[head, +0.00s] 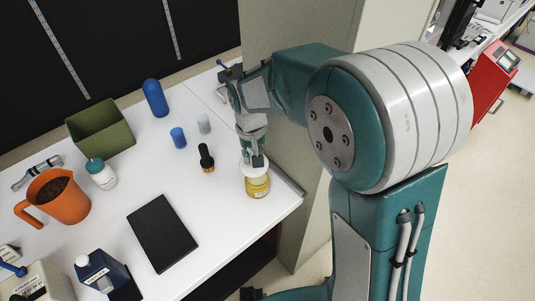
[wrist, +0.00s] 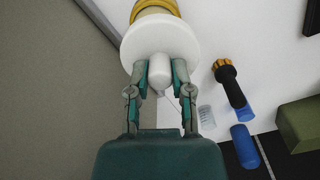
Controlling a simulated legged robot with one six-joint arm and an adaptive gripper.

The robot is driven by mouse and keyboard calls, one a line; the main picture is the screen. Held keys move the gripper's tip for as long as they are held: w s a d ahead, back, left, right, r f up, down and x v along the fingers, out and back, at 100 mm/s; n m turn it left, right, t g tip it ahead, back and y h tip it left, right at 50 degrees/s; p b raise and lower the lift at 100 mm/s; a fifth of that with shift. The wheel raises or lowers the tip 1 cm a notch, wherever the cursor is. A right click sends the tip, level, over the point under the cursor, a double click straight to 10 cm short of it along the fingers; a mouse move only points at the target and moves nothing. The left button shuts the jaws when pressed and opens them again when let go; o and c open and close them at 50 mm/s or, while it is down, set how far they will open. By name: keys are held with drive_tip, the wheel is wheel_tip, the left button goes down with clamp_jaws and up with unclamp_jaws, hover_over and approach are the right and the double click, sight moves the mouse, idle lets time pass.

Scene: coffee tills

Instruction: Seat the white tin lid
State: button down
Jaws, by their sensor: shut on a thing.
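The white tin lid (wrist: 138,42) is a round disc with a rounded knob (wrist: 160,72). My gripper (wrist: 160,66) is shut on that knob, one finger on each side. In the head view the lid (head: 245,168) shows below my gripper (head: 255,158), at the top of the yellow tin (head: 258,188). The tin stands upright near the right front corner of the white table. In the wrist view only the tin's yellow edge (wrist: 152,8) shows behind the lid. I cannot tell whether the lid touches the rim or is a little above it.
A black flat slab (head: 162,233) lies nearer. The table edge is close on the tin's right. An orange jug (head: 60,197) stands far left.

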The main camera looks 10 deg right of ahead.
drive_tip(key=shift+a+f, duration=0.1)
drive_tip(key=shift+a, duration=0.3)
drive_tip(key=shift+d, duration=0.2)
drive_tip(key=shift+d+f, duration=1)
drive_tip(key=shift+f, duration=0.4)
drive_tip(key=shift+a+f, duration=0.55)
drive_tip(key=shift+f, duration=0.1)
drive_tip(key=shift+a+f, duration=0.1)
drive_tip(key=shift+a, duration=0.25)
drive_tip(key=shift+d, duration=1)
drive_tip(key=shift+a, duration=0.35)
